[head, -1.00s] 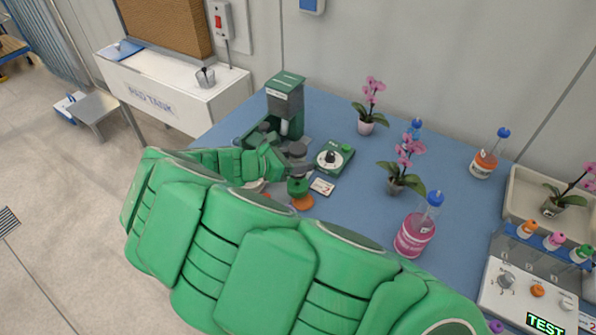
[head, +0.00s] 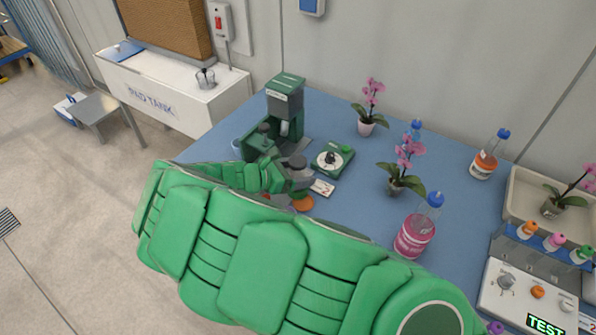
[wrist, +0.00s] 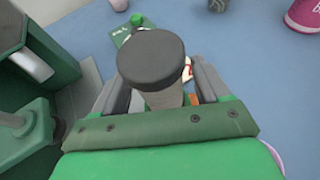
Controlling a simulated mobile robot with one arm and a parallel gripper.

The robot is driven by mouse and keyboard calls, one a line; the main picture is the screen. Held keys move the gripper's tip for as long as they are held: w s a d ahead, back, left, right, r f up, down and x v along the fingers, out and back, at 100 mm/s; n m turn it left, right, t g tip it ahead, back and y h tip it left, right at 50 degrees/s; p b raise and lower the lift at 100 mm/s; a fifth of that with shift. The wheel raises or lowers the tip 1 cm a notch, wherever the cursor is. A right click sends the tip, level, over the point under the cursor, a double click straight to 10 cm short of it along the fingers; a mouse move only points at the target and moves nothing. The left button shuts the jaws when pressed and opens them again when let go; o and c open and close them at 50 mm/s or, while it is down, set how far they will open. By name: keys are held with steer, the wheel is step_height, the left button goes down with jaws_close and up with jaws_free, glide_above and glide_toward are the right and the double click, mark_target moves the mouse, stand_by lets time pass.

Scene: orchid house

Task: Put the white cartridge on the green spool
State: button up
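My gripper (head: 298,180) is low over the near part of the blue bench. The green spool is directly below, mostly hidden by my gripper. Its orange foot (head: 303,204) shows beneath in the head view. Whether cartridge and spool touch is hidden.
A green machine (head: 286,103) stands behind to the left, and a green dial box (head: 332,159) just behind the gripper. Orchids (head: 397,186), a pink bottle (head: 415,236) and a test panel (head: 530,293) stand right.

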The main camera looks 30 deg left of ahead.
steer(key=shift+r, duration=0.15)
steer(key=shift+s+a+r, duration=0.1)
steer(key=shift+s+a, duration=0.05)
steer(key=shift+s, duration=0.1)
steer(key=v, duration=1.1)
steer(key=shift+s+a, duration=0.1)
steer(key=shift+s, duration=0.05)
